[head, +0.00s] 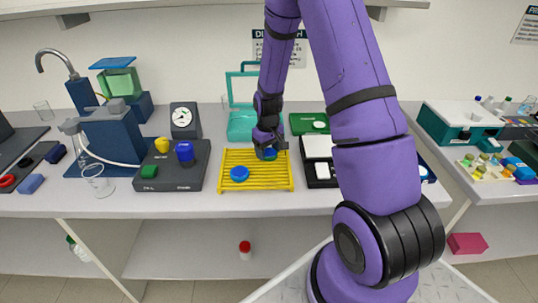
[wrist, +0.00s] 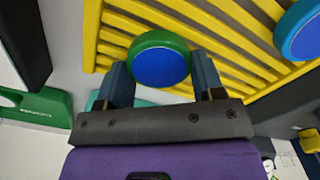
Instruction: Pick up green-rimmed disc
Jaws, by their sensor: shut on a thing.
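The green-rimmed disc (wrist: 160,62) has a blue face and sits between the two fingers of my gripper (wrist: 162,80) in the wrist view. My gripper is shut on it, over or at the yellow slatted rack (wrist: 112,36). In the head view my gripper (head: 268,152) is at the rack's (head: 262,184) back right part, and the disc is mostly hidden there. I cannot tell whether the disc still touches the slats.
A blue disc (head: 239,174) lies on the rack's left part. A dark box with coloured knobs (head: 172,172) stands left of the rack. A black-and-white device (head: 320,172) stands close on the right. A teal open case (head: 242,124) is behind. Bare bench lies in front.

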